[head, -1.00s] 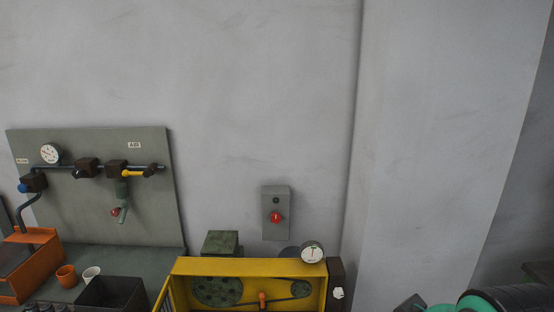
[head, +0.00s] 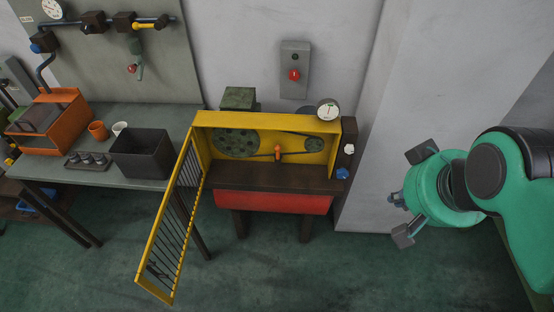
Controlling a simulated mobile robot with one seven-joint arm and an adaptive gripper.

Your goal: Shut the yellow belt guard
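The yellow belt guard (head: 163,250) is a barred door in a yellow frame. It stands wide open, swung out toward the front from the left edge of the yellow housing (head: 262,121). Inside the open housing, a large dark pulley (head: 236,143), a small pulley (head: 315,144), a belt and an orange handle-like part (head: 278,152) are exposed. My gripper (head: 411,194) is at the right, well away from the guard and to the right of the machine. Its two grey fingers are spread apart with nothing seen between them.
A bench (head: 80,178) on the left holds an orange machine (head: 50,122), a dark bin (head: 141,153) and cups, close to the open guard. A red-button box (head: 295,70) is on the wall. Green floor (head: 300,275) is clear in front of the machine.

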